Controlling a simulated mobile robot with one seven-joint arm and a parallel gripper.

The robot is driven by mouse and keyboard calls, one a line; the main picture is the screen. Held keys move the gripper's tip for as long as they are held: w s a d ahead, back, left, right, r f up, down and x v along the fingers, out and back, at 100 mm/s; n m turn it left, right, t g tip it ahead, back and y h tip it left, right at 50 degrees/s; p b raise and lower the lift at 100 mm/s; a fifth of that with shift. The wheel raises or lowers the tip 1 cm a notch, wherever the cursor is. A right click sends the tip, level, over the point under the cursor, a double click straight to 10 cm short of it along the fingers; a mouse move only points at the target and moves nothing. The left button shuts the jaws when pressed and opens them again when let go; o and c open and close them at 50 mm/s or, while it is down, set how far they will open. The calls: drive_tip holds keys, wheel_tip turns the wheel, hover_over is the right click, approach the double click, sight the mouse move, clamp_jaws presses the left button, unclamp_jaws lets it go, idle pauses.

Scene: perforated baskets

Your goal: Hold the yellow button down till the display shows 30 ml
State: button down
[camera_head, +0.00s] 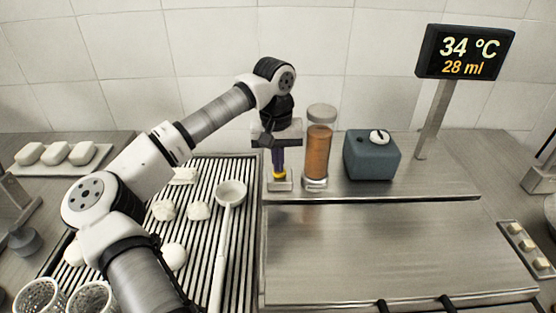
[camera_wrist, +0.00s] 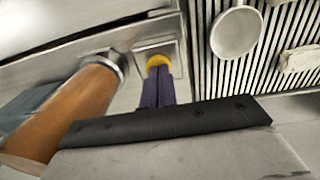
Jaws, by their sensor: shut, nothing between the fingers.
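The display (camera_head: 465,52) stands on a post at the back right and reads 34 °C and 28 ml. The yellow button (camera_head: 279,175) sits on a small metal base at the left end of the raised steel shelf. My gripper (camera_head: 279,172) is shut, pointing down, with its fingertips at the top of the button. In the wrist view the button (camera_wrist: 158,62) shows as a yellow disc at the fingertips (camera_wrist: 158,70), partly covered by them. The fingers look to be touching it; how far it is pressed I cannot tell.
A clear cylinder of amber liquid (camera_head: 318,150) stands just right of my gripper. Right of it is a blue-grey box (camera_head: 371,156) with a white knob. A white ladle (camera_head: 230,195) and white lumps lie on the slatted rack (camera_head: 209,235) at left. The steel counter (camera_head: 390,250) in front is clear.

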drive_tip(key=shift+s+f, duration=0.2)
drive_tip(key=shift+f, duration=0.3)
wheel_tip(320, 180, up, 15)
drive_tip(key=b, duration=0.1)
drive_tip(key=shift+w+a+b, duration=0.2)
drive_tip(key=shift+a+b, duration=0.05)
drive_tip(key=shift+b, duration=0.15)
drive_tip(key=shift+f, duration=0.1)
